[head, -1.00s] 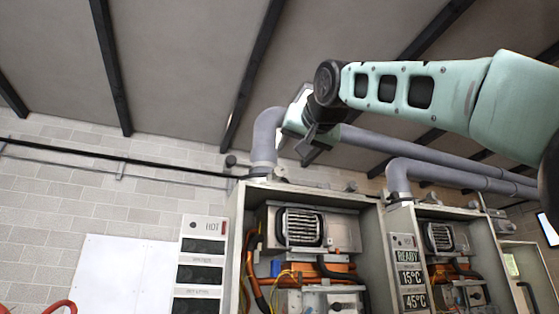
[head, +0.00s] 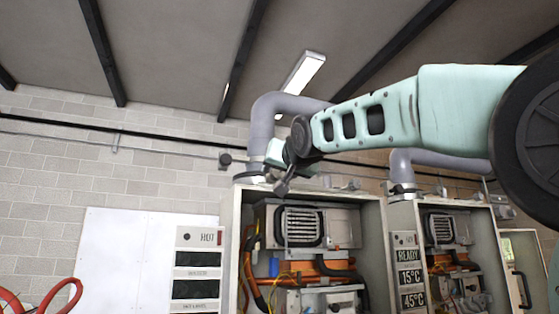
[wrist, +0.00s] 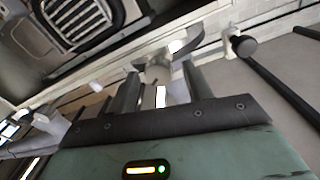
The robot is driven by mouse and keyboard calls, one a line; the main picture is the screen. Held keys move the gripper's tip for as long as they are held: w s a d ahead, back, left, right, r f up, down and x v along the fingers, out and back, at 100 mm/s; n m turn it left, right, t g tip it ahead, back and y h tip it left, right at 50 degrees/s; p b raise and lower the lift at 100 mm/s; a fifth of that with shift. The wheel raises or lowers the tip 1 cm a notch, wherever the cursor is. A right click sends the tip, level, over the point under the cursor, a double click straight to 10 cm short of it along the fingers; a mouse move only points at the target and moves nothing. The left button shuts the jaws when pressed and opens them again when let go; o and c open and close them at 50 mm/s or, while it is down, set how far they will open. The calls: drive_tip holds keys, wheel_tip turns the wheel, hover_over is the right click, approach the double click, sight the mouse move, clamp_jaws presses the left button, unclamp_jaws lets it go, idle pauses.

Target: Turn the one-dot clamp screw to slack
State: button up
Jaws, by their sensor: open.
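My gripper (head: 283,187) is at the top of the near heater cabinet (head: 231,225), just right of the grey flue pipe's (head: 264,125) foot. A clamp band (head: 250,178) circles the pipe's foot. In the wrist view my two fingers (wrist: 161,84) are spread apart, with nothing seen held between them. A grey-white fitting (wrist: 152,62) shows just past the fingertips; I cannot tell whether it is a clamp screw. No dot marks are readable, so the one-dot screw cannot be picked out.
A second cabinet with its own flue pipe (head: 401,170) stands to the right. A black knob (wrist: 244,46) on the wall rail is near the fingers in the wrist view. Red hoses (head: 62,295) are at lower left. The ceiling space above is free.

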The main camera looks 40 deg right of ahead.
drive_tip(key=shift+w+d, duration=0.1)
drive_tip(key=shift+w, duration=0.15)
drive_tip(key=shift+c, duration=0.3)
drive_tip(key=c, duration=0.9)
drive_tip(key=shift+f, duration=0.1)
drive_tip(key=n+b, duration=0.3)
drive_tip(key=shift+f+n, duration=0.1)
drive_tip(key=shift+n, duration=0.3)
drive_tip(key=n+b, duration=0.2)
drive_tip(key=n, duration=0.3)
drive_tip(key=shift+n, duration=0.3)
